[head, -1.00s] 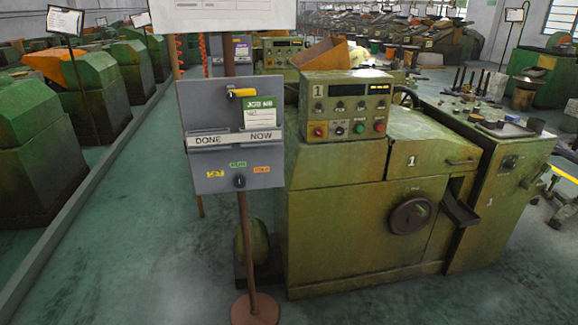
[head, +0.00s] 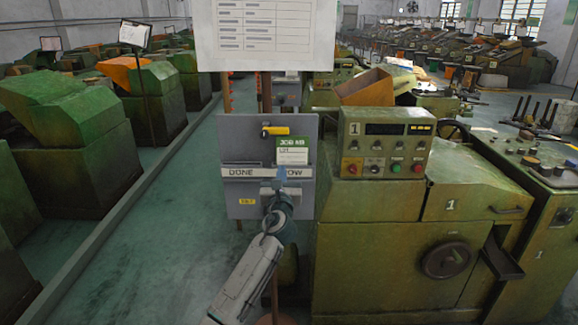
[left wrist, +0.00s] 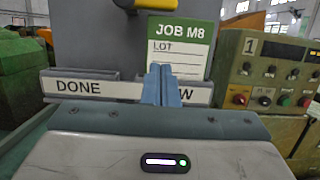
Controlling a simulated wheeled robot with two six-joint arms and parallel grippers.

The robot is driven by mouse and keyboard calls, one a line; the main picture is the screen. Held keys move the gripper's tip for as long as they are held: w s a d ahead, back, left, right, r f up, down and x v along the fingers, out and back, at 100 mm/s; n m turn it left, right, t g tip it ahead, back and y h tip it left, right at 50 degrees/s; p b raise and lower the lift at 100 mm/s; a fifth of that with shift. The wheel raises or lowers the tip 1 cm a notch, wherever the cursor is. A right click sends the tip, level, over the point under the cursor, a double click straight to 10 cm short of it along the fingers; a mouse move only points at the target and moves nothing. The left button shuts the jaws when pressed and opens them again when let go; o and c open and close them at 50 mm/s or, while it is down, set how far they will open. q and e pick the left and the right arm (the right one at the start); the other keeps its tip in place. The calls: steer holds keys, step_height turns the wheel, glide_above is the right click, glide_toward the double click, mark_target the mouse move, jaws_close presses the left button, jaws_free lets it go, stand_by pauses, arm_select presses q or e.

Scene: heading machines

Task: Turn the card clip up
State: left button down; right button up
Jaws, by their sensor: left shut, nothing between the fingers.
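The card clip (head: 276,131), a yellow lever with a dark pivot at its left end, lies level near the top of the grey board (head: 238,150). Its lower edge shows at the top of the left wrist view (left wrist: 160,4). A green and white JOB M8 card (head: 292,152) stands below the clip, in the NOW slot at the right; it also shows in the left wrist view (left wrist: 190,45). My left gripper (head: 281,176) is shut and empty, below the clip, in front of the NOW label and the card's lower part. My right gripper is in neither view.
The DONE slot (head: 240,171) at the left looks empty. A green machine (head: 365,250) with a button panel (head: 385,145) stands close at the right of the board. A white sheet (head: 262,35) hangs above. The floor at the left is clear.

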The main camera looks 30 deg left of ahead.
mark_target(283, 138)
arm_select(q)
steer(key=p+x, duration=0.1)
steer(key=x, duration=0.6)
steer(key=shift+w+r, duration=0.1)
steer(key=shift+w, duration=0.15)
steer(key=shift+w+a+r+p, duration=0.1)
steer(key=shift+w+r+p, duration=0.05)
steer(key=shift+r+p, duration=0.45)
steer(key=shift+w+a+r+p, duration=0.1)
steer(key=shift+a+r+p, duration=0.05)
steer(key=shift+r+p, duration=0.4)
steer(key=shift+s+r+p, duration=0.2)
steer(key=shift+r+p, duration=0.5)
steer(key=shift+r, duration=0.2)
steer(key=shift+w+f, duration=0.15)
